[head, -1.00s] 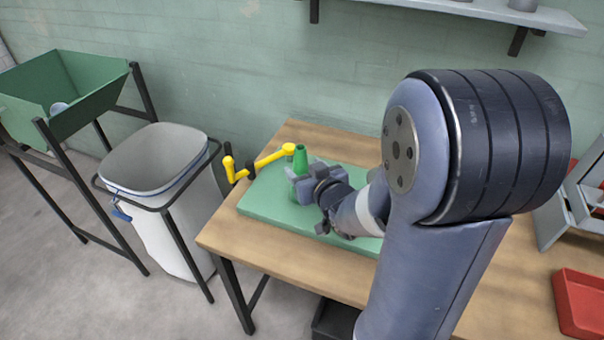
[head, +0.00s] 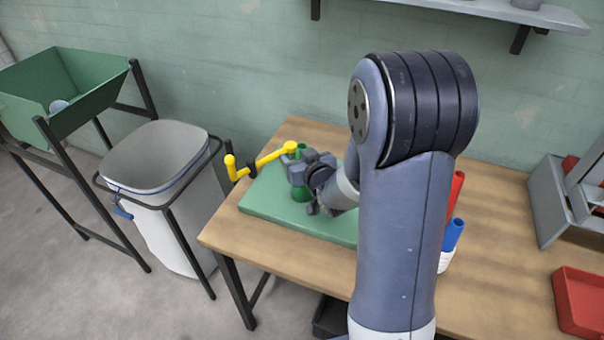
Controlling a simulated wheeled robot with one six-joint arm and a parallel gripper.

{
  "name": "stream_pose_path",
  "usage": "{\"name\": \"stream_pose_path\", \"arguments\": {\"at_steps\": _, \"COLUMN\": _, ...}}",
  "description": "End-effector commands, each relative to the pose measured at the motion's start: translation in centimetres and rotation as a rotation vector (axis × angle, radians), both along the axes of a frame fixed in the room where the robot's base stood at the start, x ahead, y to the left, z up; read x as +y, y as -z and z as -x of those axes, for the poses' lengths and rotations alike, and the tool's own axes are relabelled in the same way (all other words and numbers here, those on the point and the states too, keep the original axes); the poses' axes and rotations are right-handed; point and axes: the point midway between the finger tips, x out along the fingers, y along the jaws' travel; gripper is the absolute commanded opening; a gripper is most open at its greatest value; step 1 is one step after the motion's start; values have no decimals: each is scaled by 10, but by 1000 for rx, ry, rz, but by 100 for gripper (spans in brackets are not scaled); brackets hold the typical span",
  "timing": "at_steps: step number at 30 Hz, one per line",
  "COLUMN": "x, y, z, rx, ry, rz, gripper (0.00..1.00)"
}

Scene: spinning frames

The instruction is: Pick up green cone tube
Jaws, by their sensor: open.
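The green cone tube (head: 301,194) stands upright on the green mat (head: 270,218) on the wooden table. In the head view its wide lower part shows below my gripper and a bit of its top shows above it; the middle is hidden by the gripper. My gripper (head: 294,170) is open and level with the cone's upper half, its jaws at the cone. I cannot tell whether the fingers touch it.
A yellow crank arm (head: 262,164) is at the mat's far left edge, close to the gripper. A blue tube (head: 453,234) and a red tube (head: 456,190) stand right of my arm. A red tray (head: 580,300) lies at the right. A grey bin (head: 160,165) stands left of the table.

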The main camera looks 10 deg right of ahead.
Motion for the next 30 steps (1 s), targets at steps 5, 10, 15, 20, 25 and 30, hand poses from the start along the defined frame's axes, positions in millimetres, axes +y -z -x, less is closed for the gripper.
{"name": "stream_pose_path", "arguments": {"at_steps": 5, "x": 0, "y": 0, "z": 0, "rx": 0, "ry": 0, "rz": 0, "gripper": 52}}
{"name": "stream_pose_path", "arguments": {"at_steps": 10, "x": 0, "y": 0, "z": 0, "rx": 0, "ry": 0, "rz": 0, "gripper": 38}}
{"name": "stream_pose_path", "arguments": {"at_steps": 15, "x": 0, "y": 0, "z": 0, "rx": 1, "ry": 0, "rz": 0, "gripper": 24}}
{"name": "stream_pose_path", "arguments": {"at_steps": 20, "x": 0, "y": 0, "z": 0, "rx": 0, "ry": 0, "rz": 0, "gripper": 12}}
{"name": "stream_pose_path", "arguments": {"at_steps": 25, "x": 0, "y": 0, "z": 0, "rx": 0, "ry": 0, "rz": 0, "gripper": 11}}
{"name": "stream_pose_path", "arguments": {"at_steps": 30, "x": 0, "y": -9, "z": 0, "rx": -2, "ry": -1, "rz": 0, "gripper": 11}}
